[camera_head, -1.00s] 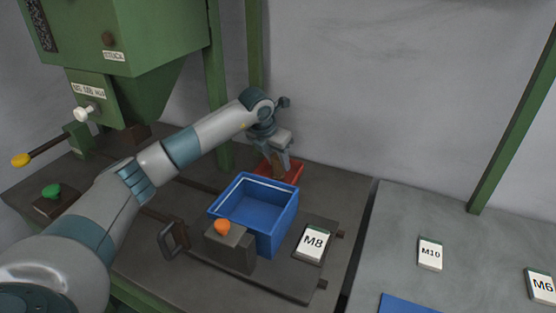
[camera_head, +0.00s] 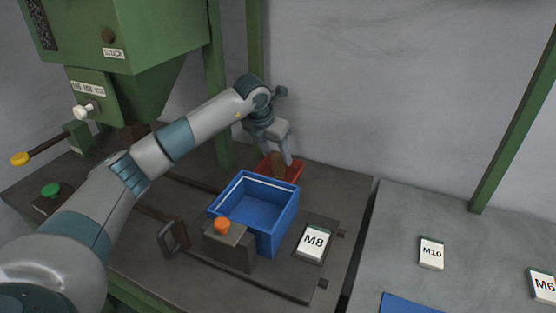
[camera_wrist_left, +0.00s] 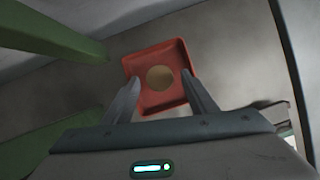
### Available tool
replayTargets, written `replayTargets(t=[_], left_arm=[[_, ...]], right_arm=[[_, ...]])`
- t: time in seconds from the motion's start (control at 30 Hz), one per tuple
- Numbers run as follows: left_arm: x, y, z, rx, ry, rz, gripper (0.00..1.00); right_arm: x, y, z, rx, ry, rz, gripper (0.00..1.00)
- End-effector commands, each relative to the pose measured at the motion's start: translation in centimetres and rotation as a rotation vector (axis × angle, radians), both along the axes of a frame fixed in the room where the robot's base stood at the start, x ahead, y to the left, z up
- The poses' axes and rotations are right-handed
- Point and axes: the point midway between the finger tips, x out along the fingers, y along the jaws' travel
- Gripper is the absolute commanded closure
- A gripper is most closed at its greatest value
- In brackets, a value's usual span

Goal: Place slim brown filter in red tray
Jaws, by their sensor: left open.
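The slim brown filter (camera_head: 278,166) is upright in the tray. In the left wrist view it appears from above as a round tan top (camera_wrist_left: 160,78), surrounded by the red tray (camera_wrist_left: 160,50). My left gripper (camera_head: 282,160) is over the tray. Its fingers (camera_wrist_left: 160,88) are open, one on each side of the filter in the wrist view, with gaps between. My right gripper is out of view.
A blue bin (camera_head: 270,215) stands in front of the tray, beside a block with an orange button (camera_head: 222,226). An M8 card (camera_head: 314,242) lies right of the bin. A green machine (camera_head: 125,45) and posts stand at left.

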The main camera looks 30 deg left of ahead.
Motion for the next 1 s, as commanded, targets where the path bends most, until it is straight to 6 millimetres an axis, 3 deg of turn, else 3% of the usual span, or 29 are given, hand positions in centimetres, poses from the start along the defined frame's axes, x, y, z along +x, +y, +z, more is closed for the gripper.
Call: replayTargets(t=[0.3,0.5,1.0], left_arm=[[-2.1,0.3,5.3,0.001,-0.003,-0.001,0.48],[-3.0,0.4,7.4,0.000,-0.002,0.000,0.48],[-3.3,0.5,8.0,0.000,0.000,0.000,0.48]], right_arm=[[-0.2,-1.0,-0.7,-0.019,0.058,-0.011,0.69],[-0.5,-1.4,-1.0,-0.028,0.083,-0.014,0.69],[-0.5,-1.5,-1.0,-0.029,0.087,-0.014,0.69]])
